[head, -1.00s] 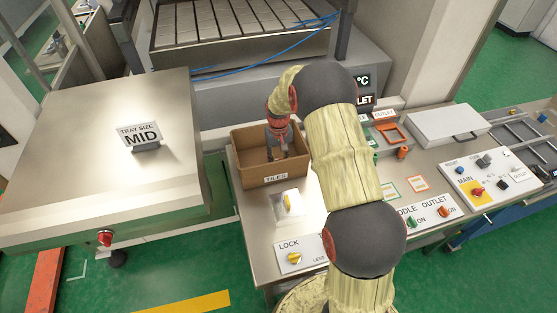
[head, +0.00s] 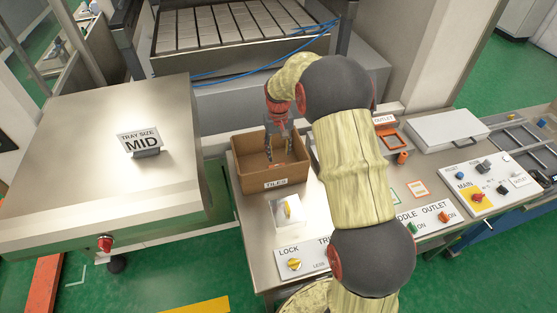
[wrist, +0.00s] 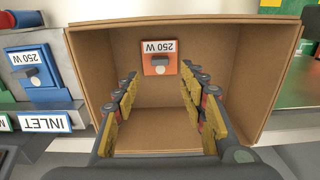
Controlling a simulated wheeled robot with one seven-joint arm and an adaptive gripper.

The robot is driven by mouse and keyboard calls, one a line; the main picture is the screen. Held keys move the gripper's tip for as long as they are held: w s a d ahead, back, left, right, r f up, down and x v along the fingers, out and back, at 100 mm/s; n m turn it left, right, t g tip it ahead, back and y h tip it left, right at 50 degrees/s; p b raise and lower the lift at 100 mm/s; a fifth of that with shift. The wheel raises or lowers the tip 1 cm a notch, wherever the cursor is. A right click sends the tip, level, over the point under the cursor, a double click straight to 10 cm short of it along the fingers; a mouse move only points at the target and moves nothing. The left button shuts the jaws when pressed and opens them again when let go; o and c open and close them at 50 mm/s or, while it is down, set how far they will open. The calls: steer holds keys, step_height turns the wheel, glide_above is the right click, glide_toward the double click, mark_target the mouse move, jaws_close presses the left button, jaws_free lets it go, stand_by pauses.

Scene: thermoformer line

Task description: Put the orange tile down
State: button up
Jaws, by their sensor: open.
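The orange tile (wrist: 160,64) bears a white "250 W" label and a grey knob. It lies inside the cardboard tile box (wrist: 256,72), towards the far wall in the wrist view. My gripper (wrist: 160,115) is open, its yellow-padded fingers spread with a clear gap between them and the tile beyond that gap, touched by neither finger. In the head view my gripper (head: 278,150) points down into the box (head: 272,184), which has a "TILES" label on its front.
A blue tile (wrist: 35,72), also labelled "250 W", sits by the "INLET" sign left of the box in the wrist view. In the head view, a lock knob panel (head: 297,262) stands in front and a main switch panel (head: 487,186) at right. A steel table (head: 90,170) is at left.

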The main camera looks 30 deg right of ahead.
steer(key=s+a+r+t, duration=0.1)
steer(key=s+a+r, duration=0.25)
steer(key=r, duration=0.35)
steer(key=s+a+r+n+t, duration=0.1)
steer(key=s+a+r, duration=0.1)
steer(key=s+r, duration=0.4)
steer(key=s+a+r+t, duration=0.1)
steer(key=s+a+r, duration=0.2)
steer(key=r, duration=0.5)
steer(key=s+a+r+t, duration=0.1)
steer(key=s+a, duration=0.2)
steer(key=s, duration=0.7)
steer(key=s+a+r+n+t, duration=0.1)
steer(key=s+a+r, duration=0.1)
steer(key=s, duration=0.8)
steer(key=shift+s+a+r+t, duration=0.3)
steer(key=shift+s+a, duration=0.05)
steer(key=shift+a, duration=0.25)
